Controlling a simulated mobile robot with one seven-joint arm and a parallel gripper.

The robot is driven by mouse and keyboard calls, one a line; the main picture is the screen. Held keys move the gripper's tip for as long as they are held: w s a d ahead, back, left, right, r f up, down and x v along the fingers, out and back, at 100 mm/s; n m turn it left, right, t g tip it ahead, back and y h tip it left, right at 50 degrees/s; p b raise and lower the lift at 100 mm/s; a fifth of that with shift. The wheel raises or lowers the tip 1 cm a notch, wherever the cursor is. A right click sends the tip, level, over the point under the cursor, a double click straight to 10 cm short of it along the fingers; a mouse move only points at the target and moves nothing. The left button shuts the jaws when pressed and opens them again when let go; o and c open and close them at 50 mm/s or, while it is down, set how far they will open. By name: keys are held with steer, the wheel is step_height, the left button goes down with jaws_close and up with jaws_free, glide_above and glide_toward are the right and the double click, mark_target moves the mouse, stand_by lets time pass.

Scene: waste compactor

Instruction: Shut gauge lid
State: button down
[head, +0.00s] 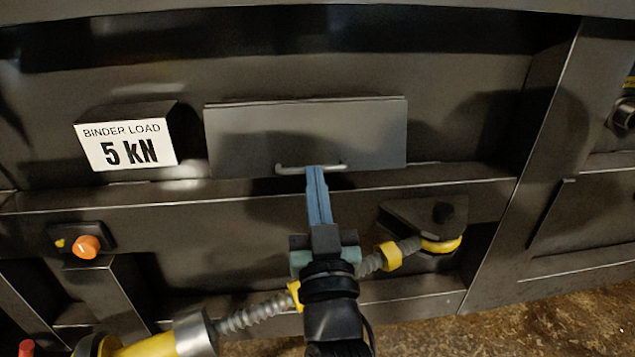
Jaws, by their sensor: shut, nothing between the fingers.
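The gauge lid (240,135) is a flat dark grey rectangular panel on the front of the machine, in the upper middle of the head view. A thin light handle (335,167) runs along its lower edge. The lid's front lies roughly in line with the machine face, and no gauge shows behind it. My gripper (316,170) is shut, with its blue fingers together at the middle of the handle. Its tips overlap the handle in the picture; I cannot tell whether they touch it. The fingers hide part of the handle.
A "BINDER LOAD 5 KN" sign (125,143) sits left of the lid. An orange knob (86,246) is below it. A yellow-ended threaded binder (250,316) runs behind my arm to a bracket (425,215) at the right. A ledge (440,176) crosses below the lid.

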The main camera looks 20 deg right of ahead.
mark_target(311, 160)
steer(key=shift+f, duration=0.25)
steer(key=w+f+b, duration=0.1)
steer(key=b, duration=0.3)
steer(key=w+f+t+b, duration=0.1)
steer(key=b, duration=0.4)
steer(key=shift+d, duration=0.35)
steer(key=shift+w+f, duration=0.1)
steer(key=shift+w, duration=0.05)
steer(key=shift+w+d+f+b, duration=0.1)
steer(key=shift+w+f+b, duration=0.05)
steer(key=shift+w+b, duration=0.2)
steer(key=shift+s, duration=0.15)
